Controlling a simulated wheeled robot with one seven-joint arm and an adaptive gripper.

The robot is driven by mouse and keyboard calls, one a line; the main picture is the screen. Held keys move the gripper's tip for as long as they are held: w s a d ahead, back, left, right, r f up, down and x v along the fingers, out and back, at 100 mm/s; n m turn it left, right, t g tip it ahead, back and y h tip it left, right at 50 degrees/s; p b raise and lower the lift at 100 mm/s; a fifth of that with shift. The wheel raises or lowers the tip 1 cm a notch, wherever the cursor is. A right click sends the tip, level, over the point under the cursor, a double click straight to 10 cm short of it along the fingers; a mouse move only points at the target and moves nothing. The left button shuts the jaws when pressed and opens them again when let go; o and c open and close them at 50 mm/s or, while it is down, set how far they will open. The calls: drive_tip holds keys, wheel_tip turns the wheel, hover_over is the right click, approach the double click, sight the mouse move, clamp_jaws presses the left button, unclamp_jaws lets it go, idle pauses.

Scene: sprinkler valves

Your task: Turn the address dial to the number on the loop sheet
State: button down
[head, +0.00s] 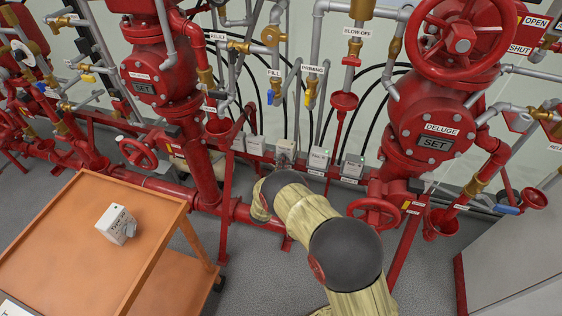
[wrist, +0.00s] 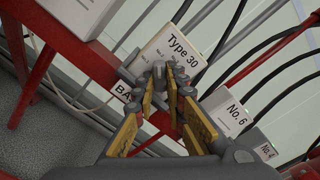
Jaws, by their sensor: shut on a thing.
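My gripper (wrist: 164,84) has its gold-padded fingers closed at the front of a white box marked "Type 30" (wrist: 172,48). It is shut on the small address dial there; the fingertips mostly hide the dial, and its number cannot be read. In the head view, this box (head: 285,147) stands on the red rail just beyond the end of my arm, which hides most of the gripper. A white sheet (head: 12,308) shows only at the lower left edge of the head view, and I cannot read it.
Similar boxes stand along the rail, one marked "No. 6" (wrist: 226,112) to the right. Black cables and grey pipes run behind. An orange cart (head: 60,235) with a small white device (head: 116,224) stands at left. Red deluge valves (head: 430,130) flank the rail.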

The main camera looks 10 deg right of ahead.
drive_tip(key=shift+f+m, duration=0.1)
drive_tip(key=shift+m, duration=0.9)
drive_tip(key=shift+s+m, duration=0.1)
drive_tip(key=shift+m, duration=1.6)
drive_tip(key=shift+m, duration=1.7)
drive_tip(key=m, duration=0.3)
